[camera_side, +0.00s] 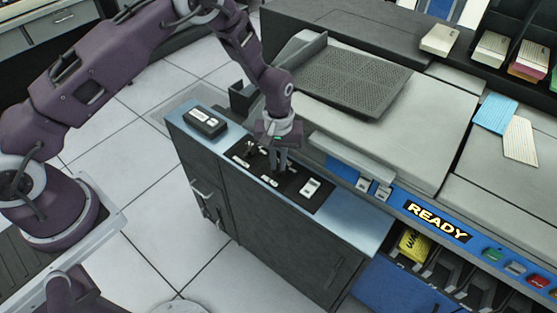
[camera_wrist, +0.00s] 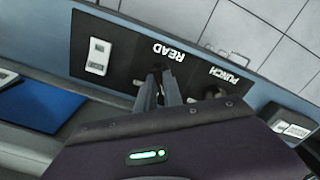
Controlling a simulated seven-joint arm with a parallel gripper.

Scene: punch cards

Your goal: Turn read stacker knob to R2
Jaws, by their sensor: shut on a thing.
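My gripper (camera_side: 279,172) points down at the black control panel (camera_side: 318,206) on top of the cabinet. In the wrist view its fingers (camera_wrist: 160,84) are close together at the knob position beside the word READ, shut on the read stacker knob. The fingers hide most of that knob, so I cannot tell its setting. The PUNCH label (camera_wrist: 230,76) is to the right of READ in the wrist view, with a dark knob partly showing below it. A white switch plate (camera_side: 310,187) sits at the panel's near end and also shows in the wrist view (camera_wrist: 98,57).
A small black box (camera_side: 205,121) sits on the cabinet's far end. The grey machine with its ribbed tray (camera_side: 355,78) rises right beside the panel. A READY sign (camera_side: 437,221) and coloured buttons are on its blue front. Card stacks are at upper right.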

